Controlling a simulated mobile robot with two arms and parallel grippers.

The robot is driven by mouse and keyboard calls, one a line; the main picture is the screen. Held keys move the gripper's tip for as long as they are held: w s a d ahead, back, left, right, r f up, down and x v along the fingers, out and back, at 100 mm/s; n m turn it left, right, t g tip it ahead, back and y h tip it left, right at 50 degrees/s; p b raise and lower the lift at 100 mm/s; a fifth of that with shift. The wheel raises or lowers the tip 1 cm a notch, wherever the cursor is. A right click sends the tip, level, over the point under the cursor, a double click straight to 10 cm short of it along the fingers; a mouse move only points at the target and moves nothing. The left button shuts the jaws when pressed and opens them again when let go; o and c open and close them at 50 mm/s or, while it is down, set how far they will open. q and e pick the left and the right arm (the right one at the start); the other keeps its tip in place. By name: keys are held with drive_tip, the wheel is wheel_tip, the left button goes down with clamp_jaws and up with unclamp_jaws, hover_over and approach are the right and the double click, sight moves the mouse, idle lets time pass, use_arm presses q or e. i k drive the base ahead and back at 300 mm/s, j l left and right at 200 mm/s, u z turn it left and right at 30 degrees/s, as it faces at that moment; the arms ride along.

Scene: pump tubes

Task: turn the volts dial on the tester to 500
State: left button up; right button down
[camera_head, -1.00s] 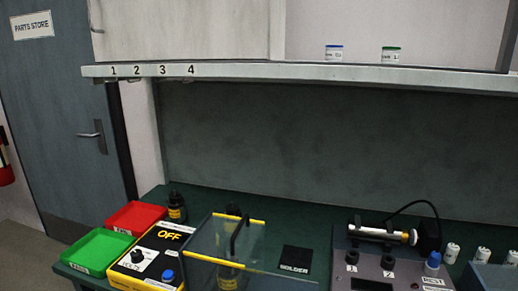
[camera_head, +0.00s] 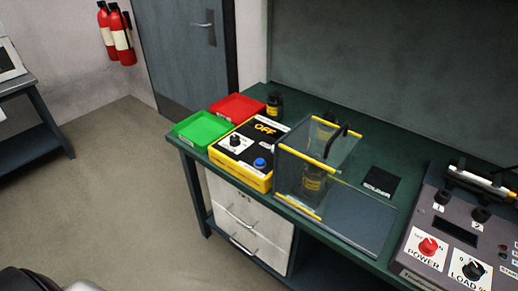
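The tester (camera_head: 240,176) is a yellow box with a black top on the left part of the green bench. Its display (camera_head: 265,128) reads OFF. A black dial knob (camera_head: 235,141) sits on a white plate at the left of its top; the markings are too small to read now. A blue button (camera_head: 260,162) is to the right of the dial. Neither of my grippers is in view.
A clear guard with yellow edges (camera_head: 300,207) stands right beside the tester, with a dark bottle inside. Green (camera_head: 203,129) and red (camera_head: 237,106) trays lie behind it. A grey console (camera_head: 418,244) is at right. Floor (camera_head: 110,190) left of the bench is clear.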

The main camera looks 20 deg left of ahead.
sight(235, 141)
drive_tip(key=j+u, duration=0.1)
drive_tip(key=u, duration=0.25)
drive_tip(key=i+j+u, duration=0.1)
drive_tip(key=u, duration=0.2)
